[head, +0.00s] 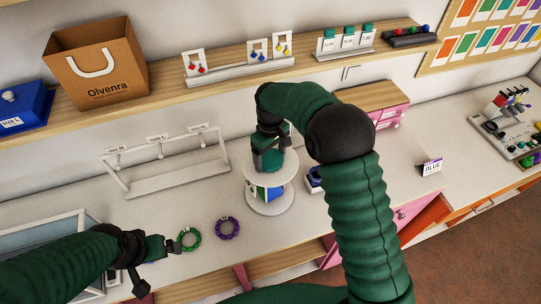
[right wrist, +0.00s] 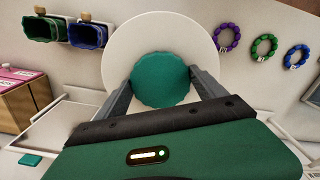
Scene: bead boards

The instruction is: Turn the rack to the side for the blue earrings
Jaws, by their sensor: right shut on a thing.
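The rack (head: 288,172) is a white round stand with a top disc and a base disc, upright on the counter. Between its discs a blue face and some green show; its far sides are hidden. In the right wrist view the top disc (right wrist: 120,45) has a green scalloped knob (right wrist: 160,82) at its centre. My right gripper (head: 268,160) is over the rack from above, its fingers shut on the knob from both sides. A card with blue earrings (head: 258,50) stands on the upper shelf between red and yellow ones. My left gripper (head: 165,249) is low at left, beside a green bracelet.
The green bracelet (head: 189,239) and a purple bracelet (head: 227,228) lie in front of the rack. A white hanging frame (head: 165,180) stands behind left. A "BLUE" sign (head: 430,167) stands at right; the counter around it is mostly clear. A paper bag (head: 98,70) is on the shelf.

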